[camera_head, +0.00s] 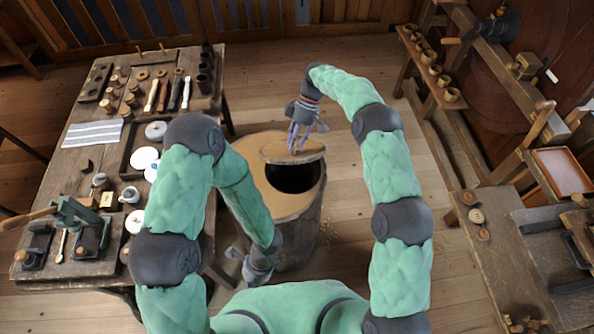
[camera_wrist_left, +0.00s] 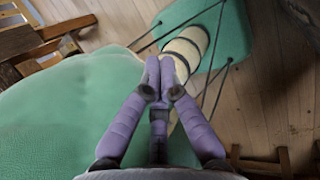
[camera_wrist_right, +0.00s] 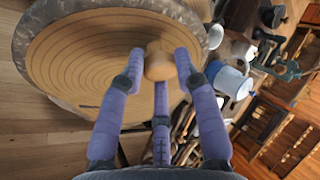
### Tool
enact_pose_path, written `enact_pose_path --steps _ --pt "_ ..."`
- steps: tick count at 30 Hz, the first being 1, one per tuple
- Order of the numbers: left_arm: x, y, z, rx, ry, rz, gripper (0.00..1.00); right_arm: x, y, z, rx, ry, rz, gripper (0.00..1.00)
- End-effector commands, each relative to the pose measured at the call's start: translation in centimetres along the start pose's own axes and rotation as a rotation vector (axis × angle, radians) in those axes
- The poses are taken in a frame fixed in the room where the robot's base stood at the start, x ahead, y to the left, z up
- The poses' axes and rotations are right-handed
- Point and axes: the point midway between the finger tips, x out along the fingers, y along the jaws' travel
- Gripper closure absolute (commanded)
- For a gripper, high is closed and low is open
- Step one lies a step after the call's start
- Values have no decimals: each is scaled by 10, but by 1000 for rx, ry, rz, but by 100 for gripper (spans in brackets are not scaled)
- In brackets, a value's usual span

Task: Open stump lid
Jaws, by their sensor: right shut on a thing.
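The stump (camera_head: 281,204) stands on the floor in front of me, with a dark round opening (camera_head: 292,179) showing in its top. Its round wooden lid (camera_head: 279,153) is off the near part of the opening, over its far side; I cannot tell whether its far edge touches the stump. My right gripper (camera_head: 294,143) is shut on the lid's knob (camera_wrist_right: 158,61). In the right wrist view the ringed lid (camera_wrist_right: 85,60) has a bark edge. My left gripper (camera_wrist_left: 159,72) has its fingers together and empty, low beside the stump's near left in the head view (camera_head: 246,262).
A workbench (camera_head: 62,170) with tools, spools and dishes stands close on the stump's left. Another bench (camera_head: 480,265) is at the right, and a rack of cups (camera_head: 433,70) at the back right. The floor (camera_head: 350,215) right of the stump is clear.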

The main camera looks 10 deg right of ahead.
Motion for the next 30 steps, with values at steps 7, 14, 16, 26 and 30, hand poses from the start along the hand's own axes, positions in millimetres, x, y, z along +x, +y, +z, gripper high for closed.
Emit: enact_pose_path --steps 7,14,16,26,30 --pt "-33 -68 20 404 -352 -323 100 1 -1 -4 -3 6 0 100" --pt "-104 -136 -7 705 -659 -707 100 1 -1 -4 -4 6 0 100" --pt "-130 -150 -25 776 -737 -833 100 1 -1 -4 -3 5 0 100" --pt "-217 -163 -97 948 -939 -1255 100 1 -1 -4 -3 5 0 100" --pt "-226 -165 -105 959 -956 -1301 100 1 -1 -4 -3 5 0 100"
